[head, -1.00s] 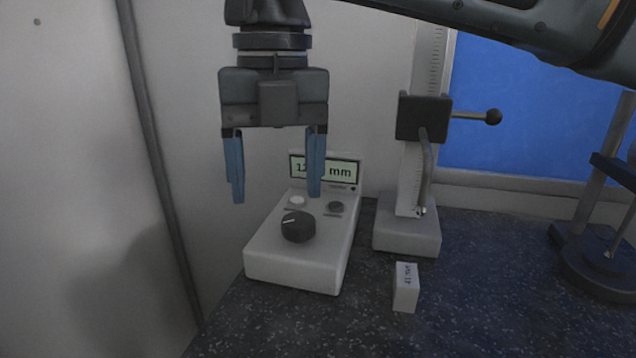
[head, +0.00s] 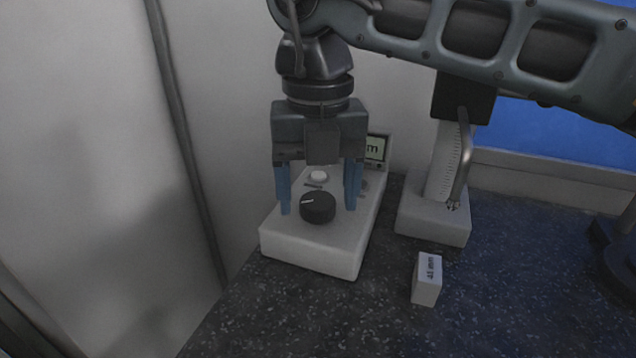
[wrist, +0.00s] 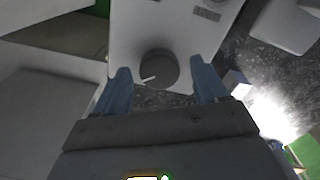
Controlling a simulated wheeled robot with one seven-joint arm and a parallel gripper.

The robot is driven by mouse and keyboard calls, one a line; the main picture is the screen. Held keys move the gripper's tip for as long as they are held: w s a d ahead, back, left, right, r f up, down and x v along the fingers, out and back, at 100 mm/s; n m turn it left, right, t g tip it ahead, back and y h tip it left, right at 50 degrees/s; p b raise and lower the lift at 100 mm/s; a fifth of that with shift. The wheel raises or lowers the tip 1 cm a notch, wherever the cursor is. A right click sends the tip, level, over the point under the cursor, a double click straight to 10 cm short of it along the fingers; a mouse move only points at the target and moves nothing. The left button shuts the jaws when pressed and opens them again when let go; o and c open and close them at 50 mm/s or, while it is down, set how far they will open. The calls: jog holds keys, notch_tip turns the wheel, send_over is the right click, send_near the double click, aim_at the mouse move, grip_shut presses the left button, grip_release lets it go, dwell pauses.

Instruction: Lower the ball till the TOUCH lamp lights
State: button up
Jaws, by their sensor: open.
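The white control box (head: 312,248) has a dark round knob (head: 317,208) with a white pointer line. My gripper (head: 318,210) is open, pointing down, with blue fingers either side of the knob in the picture; contact cannot be told. The wrist view shows the knob (wrist: 158,68) between and beyond the fingertips. A white round piece (head: 318,176) sits behind the knob; its label is unreadable and I cannot tell whether it is the TOUCH lamp. The display (head: 376,148) is mostly hidden, showing only "m". The gauge stand (head: 432,218) is at right; I cannot clearly make out its ball.
A small white block (head: 427,280) marked "41 mm" stands on the dark speckled bench in front of the stand. My arm crosses the top and hides the upper column. A dark stand (head: 615,245) is at the right edge. The front bench is clear.

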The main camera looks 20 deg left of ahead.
jog(key=shift+f, duration=0.1)
jog(key=c, duration=1.1)
jog(key=shift+b, duration=0.3)
jog(key=n+b, duration=0.3)
jog(key=n, duration=0.1)
jog(key=shift+f, duration=0.1)
jog(key=n+b, duration=0.2)
jog(key=n, duration=0.3)
jog(key=n+b, duration=0.1)
jog(key=n, duration=0.9)
jog(key=shift+r+n, duration=0.2)
jog(key=shift+n, duration=0.1)
